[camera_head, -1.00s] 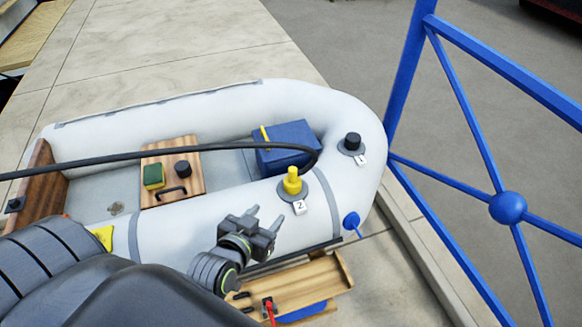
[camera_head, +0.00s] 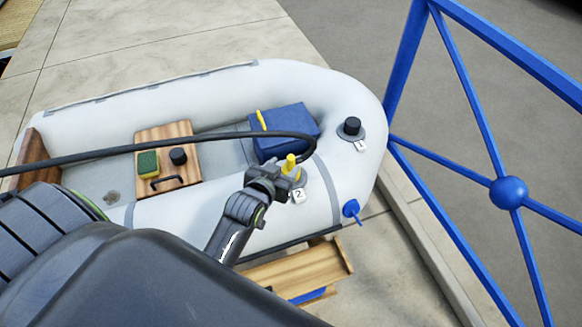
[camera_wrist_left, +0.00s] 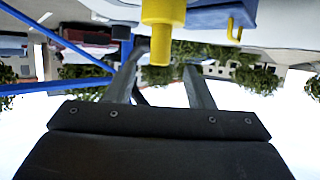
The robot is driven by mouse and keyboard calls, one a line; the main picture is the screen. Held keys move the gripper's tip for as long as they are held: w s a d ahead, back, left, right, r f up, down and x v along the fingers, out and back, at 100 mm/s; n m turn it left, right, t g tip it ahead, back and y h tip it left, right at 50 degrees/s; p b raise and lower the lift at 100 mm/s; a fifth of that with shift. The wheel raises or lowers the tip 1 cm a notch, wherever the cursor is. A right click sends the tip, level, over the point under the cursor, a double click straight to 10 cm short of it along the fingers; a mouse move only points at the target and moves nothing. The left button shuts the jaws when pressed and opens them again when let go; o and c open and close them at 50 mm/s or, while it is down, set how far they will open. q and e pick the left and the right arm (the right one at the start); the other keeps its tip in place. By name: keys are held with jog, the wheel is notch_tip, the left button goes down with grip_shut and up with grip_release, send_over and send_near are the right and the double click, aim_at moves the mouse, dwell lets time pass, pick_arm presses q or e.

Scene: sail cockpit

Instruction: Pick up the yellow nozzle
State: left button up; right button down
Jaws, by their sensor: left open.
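The yellow nozzle (camera_head: 291,161) stands upright on the white boat's near tube, beside the tag marked 2 (camera_head: 298,197); its lower part is hidden behind my gripper in the head view. My left gripper (camera_head: 285,176) is open right at the nozzle. In the left wrist view the nozzle (camera_wrist_left: 162,25) comes down from the top edge, its end between the tips of the two spread fingers (camera_wrist_left: 163,60). Whether a finger touches it I cannot tell. My right gripper is not in view.
A black hose (camera_head: 200,144) arches over the boat (camera_head: 170,92) and ends close to the nozzle. A blue box (camera_head: 290,130) lies behind it. A black-capped valve (camera_head: 351,127) is to the right. A blue railing (camera_head: 450,155) stands beyond; a wooden tray (camera_head: 300,271) is below.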

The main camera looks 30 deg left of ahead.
aim_at(289, 162)
pick_arm(q)
jog(key=shift+x, duration=2.95)
jog(key=shift+f, duration=0.1)
grip_shut()
